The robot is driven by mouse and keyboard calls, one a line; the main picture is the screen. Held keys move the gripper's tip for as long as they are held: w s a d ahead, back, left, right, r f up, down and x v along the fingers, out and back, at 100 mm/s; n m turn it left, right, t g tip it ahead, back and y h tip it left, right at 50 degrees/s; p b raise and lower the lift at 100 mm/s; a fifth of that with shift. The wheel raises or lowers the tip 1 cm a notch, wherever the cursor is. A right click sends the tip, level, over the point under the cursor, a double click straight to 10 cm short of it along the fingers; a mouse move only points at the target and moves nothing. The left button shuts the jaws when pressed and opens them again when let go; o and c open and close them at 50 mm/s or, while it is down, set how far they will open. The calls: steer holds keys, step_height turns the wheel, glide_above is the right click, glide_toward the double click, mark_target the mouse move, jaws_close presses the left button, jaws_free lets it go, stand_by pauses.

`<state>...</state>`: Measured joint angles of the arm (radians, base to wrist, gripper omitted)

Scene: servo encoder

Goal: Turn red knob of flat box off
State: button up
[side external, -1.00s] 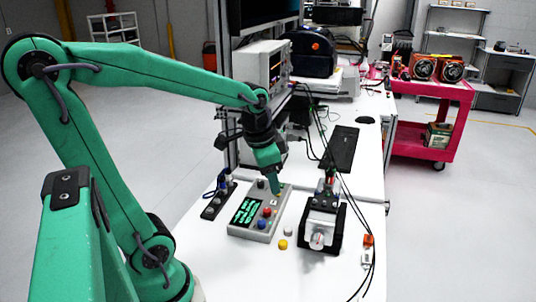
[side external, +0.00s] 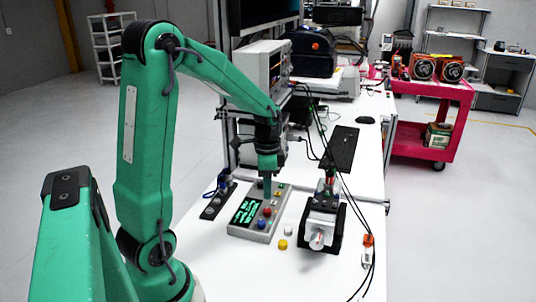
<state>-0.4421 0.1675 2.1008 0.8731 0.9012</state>
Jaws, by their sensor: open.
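The flat grey box (side external: 270,228) lies on the white table, with a dark screen showing green text (side external: 246,211) and several coloured knobs or buttons. A red knob (side external: 267,212) sits to the right of the screen, and a blue one (side external: 262,224) is just in front of it. My gripper (side external: 267,190) points down over the far end of the box, behind the red knob. It is open, though its fingers are small in this view. I cannot tell whether it touches the box. The red knob is uncovered, and its turned position is too small to read.
A black-and-metal device (side external: 321,228) stands right of the box with cables rising behind it. A yellow button (side external: 282,244) and a white one (side external: 289,231) lie between them. A black strip with knobs (side external: 211,208) is left of the box. The front table is clear.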

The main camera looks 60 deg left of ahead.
mark_target(267, 210)
steer(key=shift+f, duration=0.1)
steer(key=shift+f, duration=3.75)
jaws_close()
